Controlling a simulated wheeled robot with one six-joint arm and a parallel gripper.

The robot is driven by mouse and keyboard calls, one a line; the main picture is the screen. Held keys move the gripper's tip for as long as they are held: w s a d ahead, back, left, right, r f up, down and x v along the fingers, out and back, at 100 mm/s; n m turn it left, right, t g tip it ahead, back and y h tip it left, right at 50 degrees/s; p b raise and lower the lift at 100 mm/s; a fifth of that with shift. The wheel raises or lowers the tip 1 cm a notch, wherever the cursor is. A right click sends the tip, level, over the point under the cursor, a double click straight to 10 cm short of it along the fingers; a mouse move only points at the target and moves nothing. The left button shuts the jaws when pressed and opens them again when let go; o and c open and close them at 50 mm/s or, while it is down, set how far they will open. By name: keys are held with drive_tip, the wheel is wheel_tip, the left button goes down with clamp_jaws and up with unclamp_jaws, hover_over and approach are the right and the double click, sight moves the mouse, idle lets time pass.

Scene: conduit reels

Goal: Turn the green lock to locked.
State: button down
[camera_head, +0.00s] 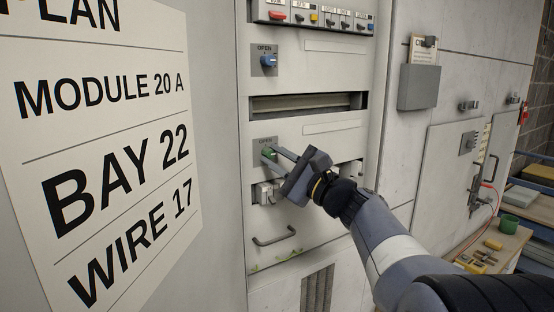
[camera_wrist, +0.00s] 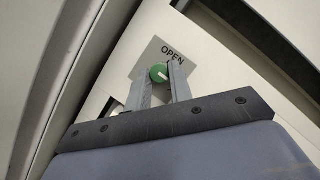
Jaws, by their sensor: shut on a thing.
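The green lock (camera_head: 268,155) is a small round knob on a grey plate marked OPEN, on the front of the pale cabinet. My gripper (camera_head: 272,153) reaches it from the lower right and is shut on it. In the wrist view the green lock (camera_wrist: 158,73) sits between the two grey fingers of my gripper (camera_wrist: 160,82). A pale mark shows on its face, tilted in that view. The word OPEN on the plate stays readable above the knob. The edges of the knob are partly hidden by the fingers.
A blue knob (camera_head: 268,62) on a similar OPEN plate sits above, with a dark slot (camera_head: 305,105) between them. A drawer handle (camera_head: 274,237) sticks out below. A large printed sign (camera_head: 105,130) fills the left. A bench (camera_head: 497,247) stands at the right.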

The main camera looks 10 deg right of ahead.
drive_tip(key=c, duration=1.3)
unclamp_jaws()
drive_tip(key=shift+o, duration=0.2)
drive_tip(key=b+v, duration=0.1)
drive_tip(key=v, duration=0.9)
drive_tip(key=shift+s+d+f+b, duration=0.15)
drive_tip(key=shift+s+d+b, duration=0.1)
drive_tip(key=shift+s+b, duration=0.1)
drive_tip(key=shift+w, duration=0.1)
drive_tip(key=p+x, duration=0.2)
drive_tip(key=x, duration=0.9)
drive_tip(key=shift+n, duration=0.3)
drive_tip(key=shift+d+f, duration=0.1)
drive_tip(key=shift+f, duration=0.05)
